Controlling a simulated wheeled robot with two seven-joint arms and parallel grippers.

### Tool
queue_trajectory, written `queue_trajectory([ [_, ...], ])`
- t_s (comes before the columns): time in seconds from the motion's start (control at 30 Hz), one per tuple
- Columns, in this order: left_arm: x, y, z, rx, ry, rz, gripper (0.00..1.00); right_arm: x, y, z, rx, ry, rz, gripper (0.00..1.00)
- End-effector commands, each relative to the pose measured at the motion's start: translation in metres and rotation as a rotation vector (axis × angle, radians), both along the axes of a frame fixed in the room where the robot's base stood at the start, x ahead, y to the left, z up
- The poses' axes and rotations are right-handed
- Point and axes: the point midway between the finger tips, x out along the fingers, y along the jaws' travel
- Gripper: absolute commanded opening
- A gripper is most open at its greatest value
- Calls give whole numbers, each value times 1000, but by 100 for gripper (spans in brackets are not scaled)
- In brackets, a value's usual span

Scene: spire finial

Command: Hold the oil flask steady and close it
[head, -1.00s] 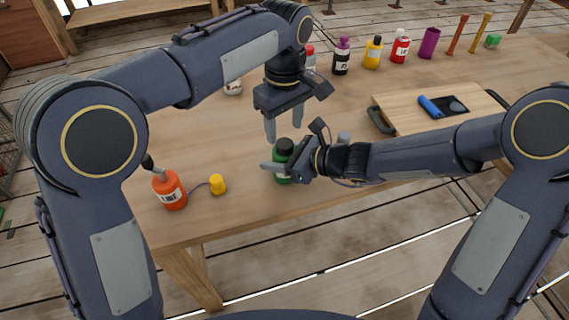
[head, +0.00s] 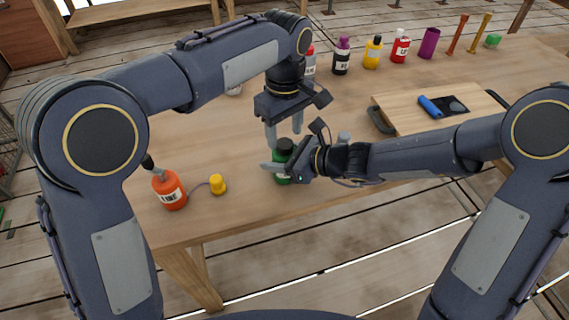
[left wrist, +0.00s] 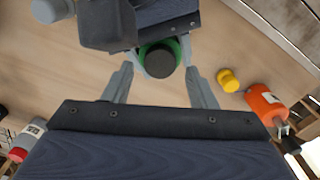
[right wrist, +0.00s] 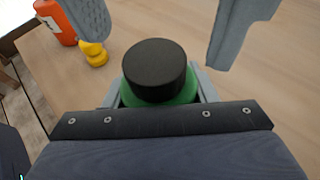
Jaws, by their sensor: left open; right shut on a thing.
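A green flask (head: 281,176) with a black cap (head: 285,145) stands upright on the table. My right gripper (right wrist: 160,88) is shut around the green body below the cap. In the left wrist view the black cap (left wrist: 160,60) shows from above. My left gripper (head: 284,138) points down over the flask, open. In the left wrist view its two fingertips (left wrist: 161,72) lie on either side of the cap, apart from it. Its fingers also show above the cap in the right wrist view. Whether the cap is fully seated cannot be told.
An orange bottle (head: 170,193) with a spout and a yellow cap (head: 218,184) stand to the left. A wooden board (head: 400,115) with a blue roller-like item (head: 430,107) lies at the right. Several bottles line the back. The table (head: 200,130) left of my left gripper is clear.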

Motion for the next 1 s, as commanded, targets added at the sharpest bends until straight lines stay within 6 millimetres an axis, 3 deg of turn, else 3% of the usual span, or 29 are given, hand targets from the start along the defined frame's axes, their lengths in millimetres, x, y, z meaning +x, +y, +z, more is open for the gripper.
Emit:
queue_trajectory([
  [0.2, 0, 0, -24, 0, 1, 0, 52, 0, 0, 0, 0, 0, 0, 0],
  [0.57, 0, 0, -28, 0, 0, 0, 52, 0, 0, 0, 0, 0, 0, 0],
  [0.9, 0, 0, -28, 0, 0, 0, 9, 0, 0, 0, 0, 0, 0, 0],
  [0.93, 0, 0, -28, 0, 0, 0, 35, 0, 0, 0, 0, 0, 0, 0],
  [1.0, 0, 0, -28, 0, 0, 0, 44, 0, 0, 0, 0, 0, 0, 0],
])
